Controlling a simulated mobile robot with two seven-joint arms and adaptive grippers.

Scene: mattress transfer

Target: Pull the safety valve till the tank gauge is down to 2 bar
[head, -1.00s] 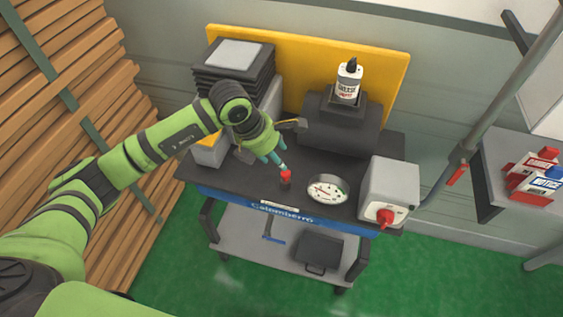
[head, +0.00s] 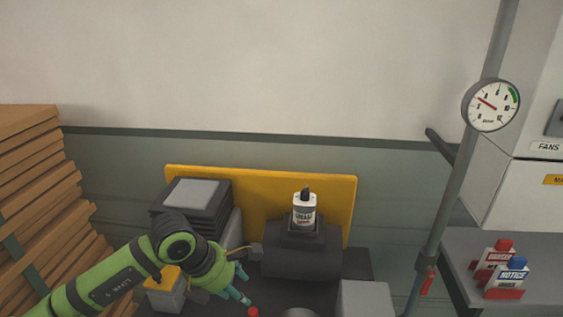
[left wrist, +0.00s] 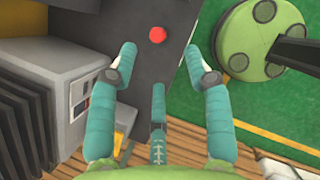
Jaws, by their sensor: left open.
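The red knob (head: 253,311) of what looks like the safety valve just shows at the bottom edge of the head view. It shows whole in the left wrist view (left wrist: 157,34), ahead of the fingers. My left gripper (head: 242,288) is open and empty, close to the knob and apart from it. In the left wrist view its teal fingers (left wrist: 161,58) are spread. The round gauge on the cart top (head: 300,313) is almost wholly cut off and its dial cannot be read. My right gripper is not in view.
A second gauge (head: 491,105) with a red needle hangs on the upright pipe at right. A white bottle (head: 304,212) stands on the dark machine (head: 300,260). A yellow board (head: 265,215) backs the cart. Wooden planks (head: 35,200) stand left.

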